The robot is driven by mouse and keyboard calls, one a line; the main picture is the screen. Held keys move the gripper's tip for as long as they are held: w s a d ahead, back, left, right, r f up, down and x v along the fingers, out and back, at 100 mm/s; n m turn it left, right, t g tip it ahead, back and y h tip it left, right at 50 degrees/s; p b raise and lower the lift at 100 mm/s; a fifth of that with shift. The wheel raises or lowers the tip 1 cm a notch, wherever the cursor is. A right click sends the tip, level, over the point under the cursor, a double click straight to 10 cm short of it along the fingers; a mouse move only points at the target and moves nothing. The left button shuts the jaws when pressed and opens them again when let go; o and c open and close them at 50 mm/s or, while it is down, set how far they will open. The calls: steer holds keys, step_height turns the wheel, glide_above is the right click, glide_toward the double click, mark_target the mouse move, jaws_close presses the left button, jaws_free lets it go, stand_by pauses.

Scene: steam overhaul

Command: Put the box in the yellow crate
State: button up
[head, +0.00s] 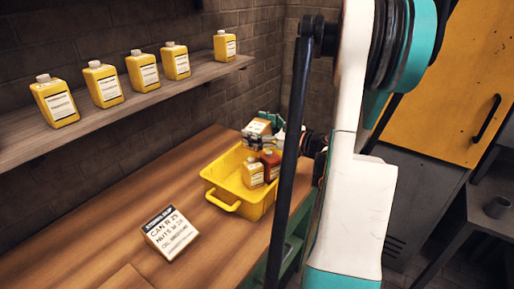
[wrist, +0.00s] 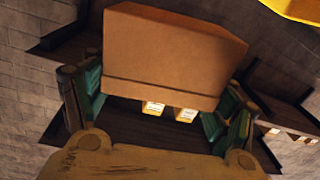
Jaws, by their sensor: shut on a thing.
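My gripper (head: 268,125) is shut on a brown cardboard box (head: 256,128). In the wrist view the box (wrist: 172,55) sits between the green finger pads, its plain side facing the camera. In the head view the held box appears at the far end of the yellow crate (head: 227,206); I cannot tell its exact height over the rim. The crate stands on the wooden bench and holds a yellow bottle (head: 252,173) and a red bottle (head: 271,166). My arm hides the crate's right side. A yellow edge, probably the crate (wrist: 295,8), shows at the wrist view's top right.
A white-labelled box (head: 170,232) lies on the bench (head: 110,245) in front of the crate. Several yellow bottles (head: 104,84) stand on a wall shelf (head: 105,121) at left. An orange cabinet (head: 450,80) stands at right.

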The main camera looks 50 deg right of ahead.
steer(key=shift+f+b, duration=0.95)
steer(key=shift+f, duration=1.65)
steer(key=shift+f, duration=0.2)
steer(key=o, duration=1.5)
steer(key=shift+c, duration=0.2)
steer(key=shift+r, duration=0.1)
